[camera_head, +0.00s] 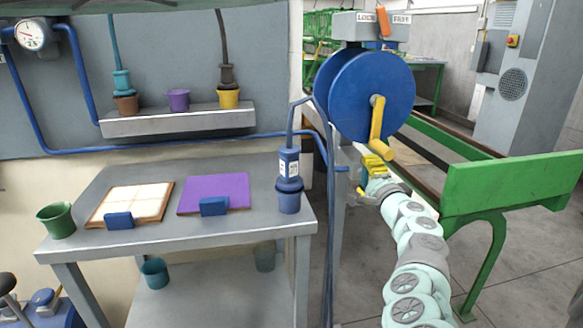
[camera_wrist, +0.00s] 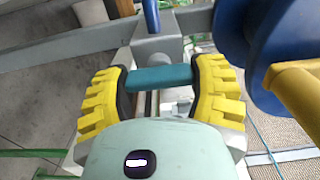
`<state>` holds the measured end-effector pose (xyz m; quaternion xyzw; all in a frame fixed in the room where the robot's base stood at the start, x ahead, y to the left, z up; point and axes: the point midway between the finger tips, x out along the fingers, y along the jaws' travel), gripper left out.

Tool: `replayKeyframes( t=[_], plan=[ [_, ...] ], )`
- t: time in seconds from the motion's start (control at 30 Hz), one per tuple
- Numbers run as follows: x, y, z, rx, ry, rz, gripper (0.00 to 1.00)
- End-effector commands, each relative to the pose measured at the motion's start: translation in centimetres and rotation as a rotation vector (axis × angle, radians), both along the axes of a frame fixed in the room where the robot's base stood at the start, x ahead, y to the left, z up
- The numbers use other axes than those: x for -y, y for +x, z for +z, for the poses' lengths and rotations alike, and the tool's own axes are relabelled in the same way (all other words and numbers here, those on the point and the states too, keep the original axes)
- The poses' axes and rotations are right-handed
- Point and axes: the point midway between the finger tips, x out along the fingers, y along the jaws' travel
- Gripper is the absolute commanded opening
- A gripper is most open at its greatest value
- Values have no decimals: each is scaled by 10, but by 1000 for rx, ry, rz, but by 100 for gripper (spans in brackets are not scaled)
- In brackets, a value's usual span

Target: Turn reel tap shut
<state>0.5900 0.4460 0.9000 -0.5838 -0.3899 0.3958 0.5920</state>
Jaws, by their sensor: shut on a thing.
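The tap's teal handle (camera_wrist: 160,78) lies crosswise between the yellow fingers of my gripper (camera_wrist: 161,88) in the wrist view. The fingers are shut on its two ends. Behind it is a grey tap body (camera_wrist: 160,48), with a blue pipe (camera_wrist: 151,16) beyond. In the head view my gripper (camera_head: 373,170) is below the blue reel (camera_head: 345,90), and its fingers hide the handle there. The reel's yellow crank (camera_head: 377,125) hangs close above the gripper. The crank (camera_wrist: 295,85) also shows at right in the wrist view, apart from the fingers.
A green bench frame (camera_head: 510,182) stands right of my arm. Open floor lies at the lower right.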

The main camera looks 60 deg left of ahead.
Motion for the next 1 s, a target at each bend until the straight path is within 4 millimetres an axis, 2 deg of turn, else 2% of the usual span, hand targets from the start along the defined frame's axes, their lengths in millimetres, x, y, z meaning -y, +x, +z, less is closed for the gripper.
replayKeyframes(
  t=[0.23,0.27,0.53,1.0],
  plan=[
    [0,0,1,-3,3,-1,25],
    [0,0,1,-3,3,-1,66],
    [0,0,0,-1,2,0,94],
    [5,-4,1,-1,5,1,94]
  ],
)
